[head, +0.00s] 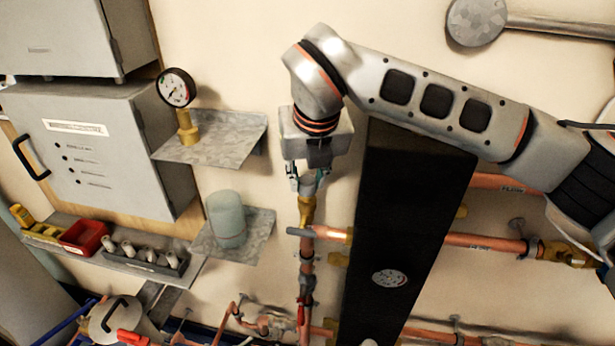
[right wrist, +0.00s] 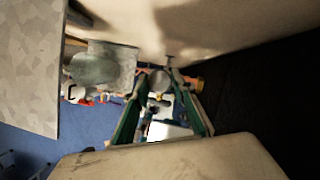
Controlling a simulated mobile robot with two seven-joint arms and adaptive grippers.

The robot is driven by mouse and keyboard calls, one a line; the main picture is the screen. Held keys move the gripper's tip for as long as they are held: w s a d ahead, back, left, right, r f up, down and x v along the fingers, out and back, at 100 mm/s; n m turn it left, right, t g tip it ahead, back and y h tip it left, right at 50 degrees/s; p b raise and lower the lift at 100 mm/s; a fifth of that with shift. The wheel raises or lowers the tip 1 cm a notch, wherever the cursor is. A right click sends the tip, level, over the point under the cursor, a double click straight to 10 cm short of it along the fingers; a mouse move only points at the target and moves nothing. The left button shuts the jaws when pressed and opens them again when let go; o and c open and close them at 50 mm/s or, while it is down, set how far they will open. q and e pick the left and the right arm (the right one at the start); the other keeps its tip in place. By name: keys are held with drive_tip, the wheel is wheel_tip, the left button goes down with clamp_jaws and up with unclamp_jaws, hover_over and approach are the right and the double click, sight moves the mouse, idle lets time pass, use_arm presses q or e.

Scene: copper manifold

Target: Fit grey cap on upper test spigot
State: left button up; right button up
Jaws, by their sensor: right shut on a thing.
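My right gripper (head: 306,183) points down, straight above the vertical copper pipe. In the right wrist view its green-padded fingers (right wrist: 160,92) are shut on a small round grey thing, which looks like the grey cap (right wrist: 159,81). In the head view the cap is mostly hidden by the fingers. Just below the fingertips is the brass upper spigot (head: 306,212) at the top of the pipe. The cap and spigot look very close in line; I cannot tell whether they touch or whether the cap is seated. My left gripper is not in view.
A pressure gauge (head: 177,88) stands on the upper metal shelf (head: 215,140). A grey-green cylinder (head: 227,219) stands on the lower shelf (head: 258,243). A tall black panel (head: 390,230) is close right of the pipe. A red bin (head: 84,237) and several fittings are left.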

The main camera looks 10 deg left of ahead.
drive_tip(key=shift+f+b, duration=0.8)
drive_tip(key=shift+f, duration=0.2)
idle(0.4)
drive_tip(key=o, duration=0.9)
drive_tip(key=shift+s, duration=0.1)
drive_tip(key=shift+f, duration=0.1)
